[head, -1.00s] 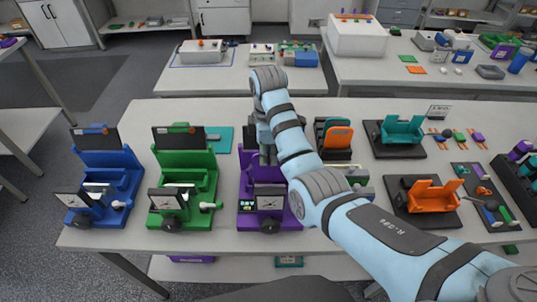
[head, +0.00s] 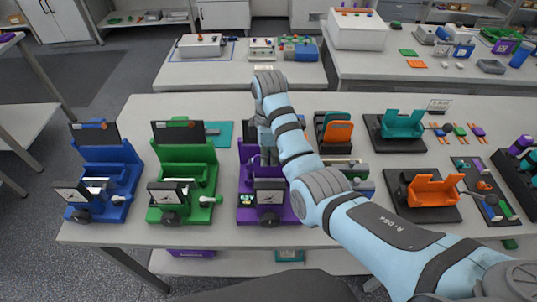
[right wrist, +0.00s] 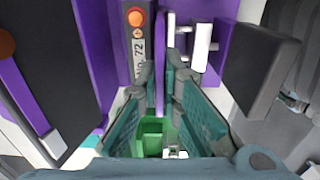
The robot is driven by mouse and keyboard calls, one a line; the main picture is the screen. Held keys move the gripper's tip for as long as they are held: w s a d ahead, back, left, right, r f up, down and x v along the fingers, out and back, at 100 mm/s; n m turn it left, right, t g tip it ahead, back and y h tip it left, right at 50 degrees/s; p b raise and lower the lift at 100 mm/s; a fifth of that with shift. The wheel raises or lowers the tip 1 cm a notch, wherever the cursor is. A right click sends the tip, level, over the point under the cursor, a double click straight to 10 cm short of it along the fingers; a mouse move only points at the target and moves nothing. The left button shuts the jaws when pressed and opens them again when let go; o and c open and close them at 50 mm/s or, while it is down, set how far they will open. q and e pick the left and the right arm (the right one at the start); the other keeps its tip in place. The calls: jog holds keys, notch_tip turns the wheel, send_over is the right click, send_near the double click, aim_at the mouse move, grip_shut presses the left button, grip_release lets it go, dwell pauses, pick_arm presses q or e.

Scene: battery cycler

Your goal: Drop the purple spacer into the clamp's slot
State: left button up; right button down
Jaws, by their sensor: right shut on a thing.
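The purple clamp (head: 246,187) stands on the table, third in a row with a blue and a green one. My right gripper (right wrist: 165,88) is over it, pointing down, shut on the thin purple spacer (right wrist: 160,62), which shows edge-on between the fingers. In the right wrist view, the purple clamp body (right wrist: 222,30) lies around the fingertips, with a white block beside the spacer. The slot itself is hard to make out, and I cannot tell whether the spacer's lower edge is inside it. In the head view my arm hides the spacer. My left gripper is not in view.
The green clamp (head: 200,178) and the blue clamp (head: 122,182) stand to the left. A teal holder (head: 402,125) and an orange holder (head: 436,190) on black bases stand to the right.

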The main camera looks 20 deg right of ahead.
jog(key=shift+f, duration=0.1)
jog(key=shift+f, duration=0.65)
jog(key=shift+f, duration=0.3)
dwell(0.4)
jog(key=c, duration=1.7)
grip_release()
